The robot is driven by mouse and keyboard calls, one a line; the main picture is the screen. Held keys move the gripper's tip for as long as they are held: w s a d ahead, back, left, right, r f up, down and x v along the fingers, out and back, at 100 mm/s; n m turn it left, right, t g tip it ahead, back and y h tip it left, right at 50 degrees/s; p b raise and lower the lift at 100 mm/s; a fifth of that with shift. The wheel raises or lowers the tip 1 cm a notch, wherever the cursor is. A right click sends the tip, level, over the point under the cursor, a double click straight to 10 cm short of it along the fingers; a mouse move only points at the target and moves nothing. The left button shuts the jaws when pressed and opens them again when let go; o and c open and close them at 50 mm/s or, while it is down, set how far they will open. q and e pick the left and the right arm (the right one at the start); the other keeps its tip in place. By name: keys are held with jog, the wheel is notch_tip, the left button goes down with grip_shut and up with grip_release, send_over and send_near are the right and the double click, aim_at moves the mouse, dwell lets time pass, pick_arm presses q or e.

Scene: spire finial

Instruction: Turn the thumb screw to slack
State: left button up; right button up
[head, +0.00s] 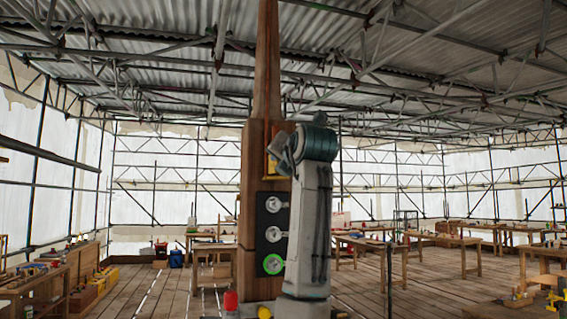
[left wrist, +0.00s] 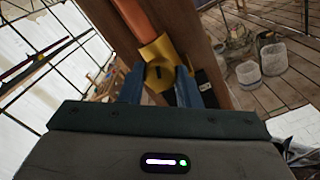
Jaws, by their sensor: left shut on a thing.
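A tall wooden spire (head: 267,60) stands upright at the centre of the head view. A yellow bracket (head: 271,166) is on its side, partly hidden by my left arm. In the left wrist view the yellow bracket (left wrist: 150,50) holds the end of an orange rod (left wrist: 132,17) against the wood. My left gripper (left wrist: 159,70) has its two blue fingers on either side of a small yellow part with a dark slot, seemingly the thumb screw (left wrist: 159,78), and is shut on it. The screw's exact turn cannot be read. My right gripper is not in view.
A black panel (head: 262,234) with several round fittings, the lowest ringed green, is on the spire below the bracket. A red object (head: 230,301) sits at its foot. Workbenches (head: 440,240) line the plank floor; buckets (left wrist: 273,58) show in the left wrist view.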

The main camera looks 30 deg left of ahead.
pick_arm(q)
jog(key=shift+f+n, duration=0.15)
jog(key=shift+n, duration=0.8)
jog(key=shift+f+n, duration=0.1)
jog(key=shift+n, duration=0.85)
jog(key=o, duration=1)
jog(key=shift+r, duration=0.1)
jog(key=shift+d, duration=0.1)
jog(key=b+v, duration=0.4)
jog(key=v, duration=0.6)
jog(key=shift+s+d+b, duration=0.2)
jog(key=shift+d+b, duration=0.05)
jog(key=shift+b, duration=0.15)
